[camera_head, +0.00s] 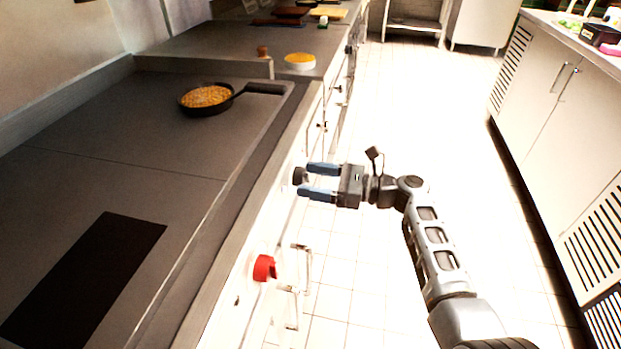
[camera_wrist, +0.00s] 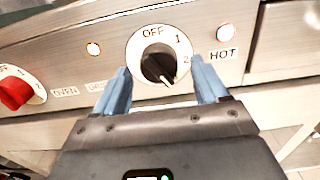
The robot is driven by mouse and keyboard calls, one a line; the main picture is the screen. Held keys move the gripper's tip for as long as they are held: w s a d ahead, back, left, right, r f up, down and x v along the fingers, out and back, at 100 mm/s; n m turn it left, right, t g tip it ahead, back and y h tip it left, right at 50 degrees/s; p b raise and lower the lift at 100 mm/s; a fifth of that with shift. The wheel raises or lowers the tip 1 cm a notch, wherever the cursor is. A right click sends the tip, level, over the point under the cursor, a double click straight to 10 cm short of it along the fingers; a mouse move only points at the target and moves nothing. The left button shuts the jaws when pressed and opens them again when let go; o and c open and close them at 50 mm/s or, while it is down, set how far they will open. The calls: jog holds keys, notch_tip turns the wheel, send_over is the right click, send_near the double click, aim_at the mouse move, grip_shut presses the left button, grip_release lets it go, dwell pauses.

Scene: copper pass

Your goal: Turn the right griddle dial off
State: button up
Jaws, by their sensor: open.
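The right dial is a black knob (camera_wrist: 158,66) on a white plate marked OFF at the top, with 1 and 2 down its right side. The white pointer line on the knob points down and slightly right, away from OFF. In the head view the knob (camera_head: 299,176) sits on the stove front between my fingertips. My gripper (camera_head: 308,180) is open, with one blue finger on either side of the knob. In the wrist view my gripper (camera_wrist: 163,82) also straddles it; I cannot tell whether the fingers touch it.
A red dial (camera_head: 264,268) is on the same front, nearer, with handles (camera_head: 302,270) beside it. A lit lamp (camera_wrist: 225,32) is above HOT. A pan of food (camera_head: 206,97) sits on the cooktop. The tiled aisle (camera_head: 420,120) is clear; cabinets (camera_head: 550,90) stand right.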

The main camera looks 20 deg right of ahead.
jog(key=shift+w+a, duration=0.3)
jog(key=shift+a, duration=0.15)
jog(key=c, duration=1.1)
jog(key=shift+o, duration=0.2)
